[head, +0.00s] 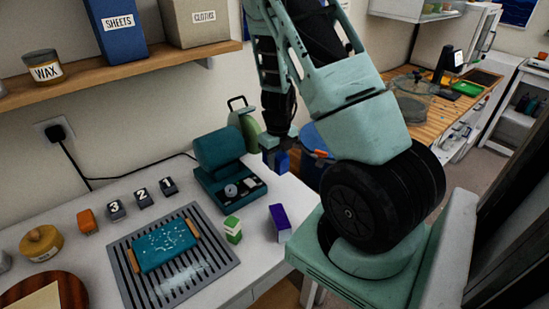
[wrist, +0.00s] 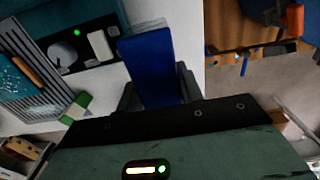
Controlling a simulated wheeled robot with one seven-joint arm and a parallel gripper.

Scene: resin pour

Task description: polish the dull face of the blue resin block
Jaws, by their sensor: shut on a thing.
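My gripper (head: 275,157) is shut on a blue block (head: 282,163) and holds it in the air, just right of the teal bench machine (head: 218,152). In the wrist view the blue block (wrist: 150,65) stands out between the two dark fingers of my gripper (wrist: 158,97). Its far end overlaps the edge of the machine's dark panel (wrist: 90,62) in that view; I cannot tell whether they touch. The panel has a round knob and a lit green light. I cannot tell which face of the block is dull.
A purple-and-white block (head: 279,222) and a green-and-white block (head: 233,231) stand on the white bench. A grey slatted tray (head: 205,285) holds a teal flecked board (head: 165,245). Numbered dark pieces (head: 116,210) stand behind it. A shelf (head: 130,68) hangs above.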

